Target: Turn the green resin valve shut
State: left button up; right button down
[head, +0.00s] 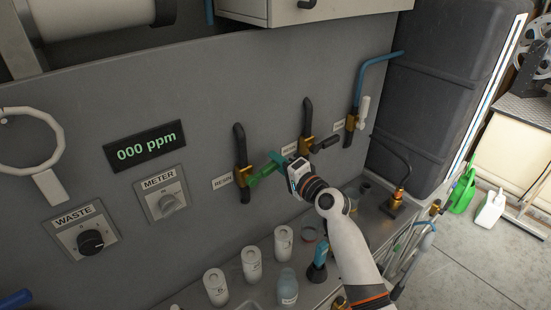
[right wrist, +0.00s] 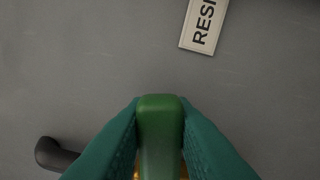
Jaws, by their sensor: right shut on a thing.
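The green resin valve handle (head: 262,175) sticks out from a brass valve body on a black pipe, beside the label RESIN (head: 222,181) on the grey panel. My right gripper (head: 275,165) has its teal fingers closed on this handle. In the right wrist view the green handle (right wrist: 160,130) is between the two teal fingers of my right gripper (right wrist: 160,140), which touch it on both sides. The RESIN label also shows there (right wrist: 202,22), partly cut off. The brass body is mostly hidden behind the handle. My left gripper is not in view.
A second valve with a black handle (head: 325,142) and one with a white handle (head: 363,108) are to the right. White canisters (head: 252,264), a bottle (head: 286,286) and other items stand on the ledge below my right arm. WASTE (head: 90,242) and METER (head: 168,203) knobs are left.

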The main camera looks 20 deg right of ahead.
jog(key=shift+d+f+m, duration=0.1)
jog(key=shift+f+m, duration=1)
jog(key=shift+m, duration=0.3)
jog(key=c, duration=1.2)
grip_release()
jog(key=shift+c, duration=0.2)
jog(key=b+v, duration=0.2)
jog(key=v, duration=1)
jog(key=shift+f, duration=0.1)
